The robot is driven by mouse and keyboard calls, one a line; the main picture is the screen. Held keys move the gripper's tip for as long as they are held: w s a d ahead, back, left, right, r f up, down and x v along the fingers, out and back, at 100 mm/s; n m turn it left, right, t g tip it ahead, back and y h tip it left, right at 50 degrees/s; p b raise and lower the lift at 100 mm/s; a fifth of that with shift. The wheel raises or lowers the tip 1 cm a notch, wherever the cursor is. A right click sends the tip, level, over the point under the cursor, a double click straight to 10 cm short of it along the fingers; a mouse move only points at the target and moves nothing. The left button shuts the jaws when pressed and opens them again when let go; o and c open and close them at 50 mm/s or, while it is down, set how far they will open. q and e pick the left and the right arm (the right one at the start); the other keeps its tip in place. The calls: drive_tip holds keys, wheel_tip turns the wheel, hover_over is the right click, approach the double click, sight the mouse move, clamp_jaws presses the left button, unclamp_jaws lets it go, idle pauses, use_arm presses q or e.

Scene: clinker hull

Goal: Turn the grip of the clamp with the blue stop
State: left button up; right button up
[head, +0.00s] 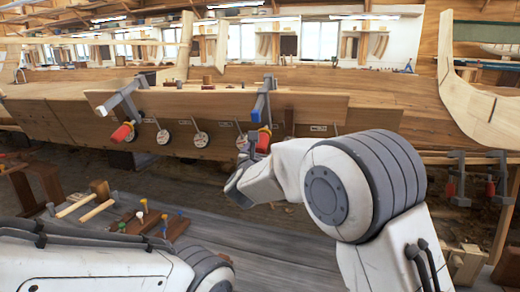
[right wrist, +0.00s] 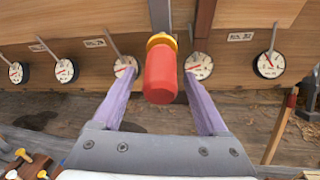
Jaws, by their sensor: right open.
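The clamp with the blue stop (head: 258,108) hangs on the hull plank near the middle of the head view. Its red grip (head: 263,141) points down, just beyond my right gripper (head: 247,155). In the right wrist view the red grip (right wrist: 160,76), with a yellow collar (right wrist: 161,39) above it, stands between the two fingers of my right gripper (right wrist: 160,95). The fingers are apart, with a gap on each side of the grip. The blue stop is out of the wrist view. My left gripper is not in view.
A second clamp (head: 122,97) with a white stop and red grip hangs to the left. Several round dials (head: 200,139) line the plank. Spare clamps (head: 458,180) hang at the right. Wooden blocks with coloured pegs (head: 145,220) lie at the lower left.

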clamp_jaws()
drive_tip(key=shift+n, duration=0.3)
